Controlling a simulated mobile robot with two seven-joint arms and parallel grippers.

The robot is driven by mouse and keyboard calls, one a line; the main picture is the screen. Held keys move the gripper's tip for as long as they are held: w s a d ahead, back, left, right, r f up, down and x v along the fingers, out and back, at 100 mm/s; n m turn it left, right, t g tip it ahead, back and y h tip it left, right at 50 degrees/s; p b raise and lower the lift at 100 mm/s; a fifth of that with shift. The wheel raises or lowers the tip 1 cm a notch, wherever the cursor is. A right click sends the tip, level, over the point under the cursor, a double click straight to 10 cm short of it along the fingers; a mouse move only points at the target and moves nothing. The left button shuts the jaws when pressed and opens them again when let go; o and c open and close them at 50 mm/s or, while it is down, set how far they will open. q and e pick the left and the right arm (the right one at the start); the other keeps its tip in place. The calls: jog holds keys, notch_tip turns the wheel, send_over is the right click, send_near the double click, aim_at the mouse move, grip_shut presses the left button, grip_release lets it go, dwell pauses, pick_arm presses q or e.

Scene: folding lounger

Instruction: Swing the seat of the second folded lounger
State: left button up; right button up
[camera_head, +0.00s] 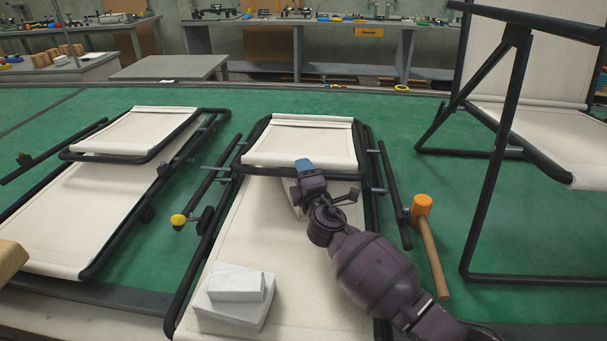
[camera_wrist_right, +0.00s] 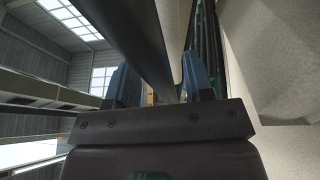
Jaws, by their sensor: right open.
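Two folded loungers with cream fabric and black tube frames lie flat on the green bench. The middle folded lounger (camera_head: 286,240) has its small seat (camera_head: 300,145) lying on top at the far end. My right gripper (camera_head: 304,165) is at the near edge of this seat, by its black front bar (camera_head: 265,171). In the right wrist view the bar (camera_wrist_right: 140,35) passes between the two blue fingers of the open gripper (camera_wrist_right: 158,85). Whether the fingers touch it cannot be told. The left folded lounger (camera_head: 95,210) also has its seat (camera_head: 135,132) on top. My left gripper is out of view.
A white block stack (camera_head: 235,295) lies on the middle lounger's near end. An orange mallet (camera_head: 428,240) lies to its right, and a yellow-tipped tool (camera_head: 190,218) to its left. An unfolded lounger (camera_head: 490,150) stands at the right. Green surface (camera_head: 395,140) shows between them.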

jog(key=shift+s+d, duration=0.15)
jog(key=shift+s, duration=0.5)
jog(key=p+v, duration=0.1)
jog(key=v, duration=0.8)
jog(key=shift+s, duration=0.2)
jog(key=shift+f, duration=0.1)
